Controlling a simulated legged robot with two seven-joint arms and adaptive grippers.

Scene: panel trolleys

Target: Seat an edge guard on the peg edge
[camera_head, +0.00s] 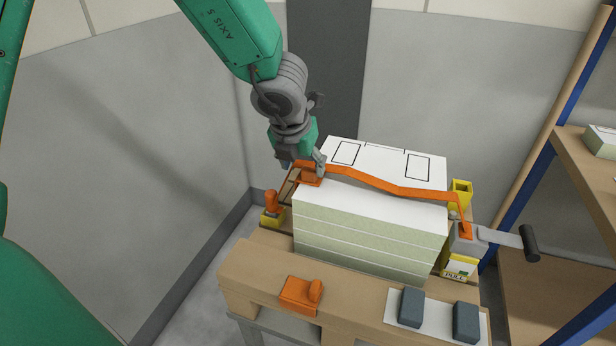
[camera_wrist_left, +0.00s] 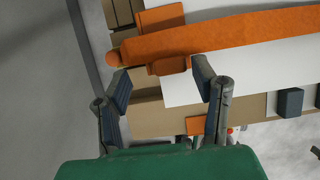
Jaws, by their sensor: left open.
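An orange edge guard (camera_head: 311,178) sits at the left upper edge of the white-topped panel stack (camera_head: 370,224), by the orange strap (camera_head: 395,190). In the left wrist view, orange parts of this guard (camera_wrist_left: 168,66) show on both sides of the strap (camera_wrist_left: 235,34). My left gripper (camera_head: 305,166) is at this guard; its open fingers (camera_wrist_left: 162,78) stand apart to either side of the guard's near part. Whether they touch it I cannot tell. An orange peg (camera_head: 271,203) stands left of the stack. A second orange guard (camera_head: 300,294) lies on the front beam. My right gripper is out of view.
A lever with a dark handle (camera_head: 529,243) sticks out right of the stack, beside a yellow post (camera_head: 460,188). Two dark blocks (camera_head: 411,307) rest on a white sheet at front right. A shelf rack (camera_head: 590,165) stands right; grey walls close the back and left.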

